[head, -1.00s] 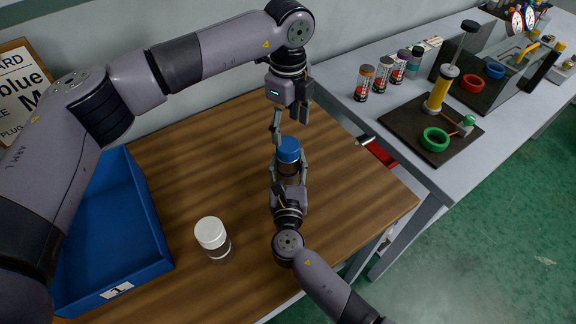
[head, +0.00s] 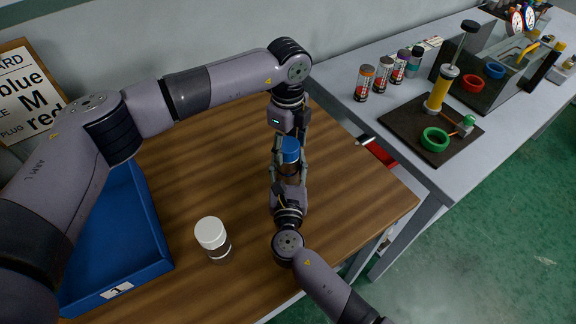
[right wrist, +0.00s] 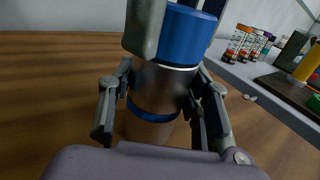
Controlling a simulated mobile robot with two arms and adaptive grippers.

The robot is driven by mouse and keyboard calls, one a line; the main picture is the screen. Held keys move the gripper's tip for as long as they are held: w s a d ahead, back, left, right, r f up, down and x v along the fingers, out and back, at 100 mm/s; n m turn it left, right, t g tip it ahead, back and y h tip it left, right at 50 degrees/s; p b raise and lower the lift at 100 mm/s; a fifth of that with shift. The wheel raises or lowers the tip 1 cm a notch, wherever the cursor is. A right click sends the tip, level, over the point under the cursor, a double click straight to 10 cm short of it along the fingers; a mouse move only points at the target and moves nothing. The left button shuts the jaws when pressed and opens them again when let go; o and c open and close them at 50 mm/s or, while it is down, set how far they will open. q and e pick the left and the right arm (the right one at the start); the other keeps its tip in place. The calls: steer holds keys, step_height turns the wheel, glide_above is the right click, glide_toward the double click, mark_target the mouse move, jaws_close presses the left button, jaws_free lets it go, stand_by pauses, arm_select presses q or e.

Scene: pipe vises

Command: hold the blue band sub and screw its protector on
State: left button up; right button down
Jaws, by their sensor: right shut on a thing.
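The blue band sub (right wrist: 160,92) is a dark metal cylinder with a thin blue band near its lower end. My right gripper (head: 289,172) is shut on it and holds it upright, with fingers on both sides in the right wrist view (right wrist: 160,105). The blue protector (head: 290,150) sits on the sub's top end; its thread is hidden. My left gripper (head: 289,143) points down from above, its fingers beside the protector. One left finger crosses in front of the protector in the right wrist view. I cannot tell whether the left fingers press on it.
A white-capped jar (head: 211,235) stands on the wooden table (head: 200,180), left of my right arm. A blue tray (head: 120,235) lies at the left. A grey bench (head: 420,180) at the right carries cans and a green ring (head: 435,139).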

arm_select(q)
steer(key=c, duration=1)
steer(key=shift+o, duration=0.2)
steer(key=m, duration=1)
steer(key=shift+m, duration=0.4)
steer(key=m, duration=0.3)
steer(key=shift+m, duration=0.3)
steer(key=m, duration=0.3)
steer(key=shift+m, duration=0.4)
steer(key=m, duration=0.5)
steer(key=shift+m, duration=0.3)
steer(key=m, duration=0.5)
steer(key=shift+m, duration=0.3)
steer(key=m, duration=0.3)
steer(key=shift+m, duration=0.4)
steer(key=m, duration=0.5)
steer(key=shift+m, duration=0.3)
steer(key=m, duration=0.4)
steer(key=o, duration=1.3)
steer(key=shift+f, duration=0.1)
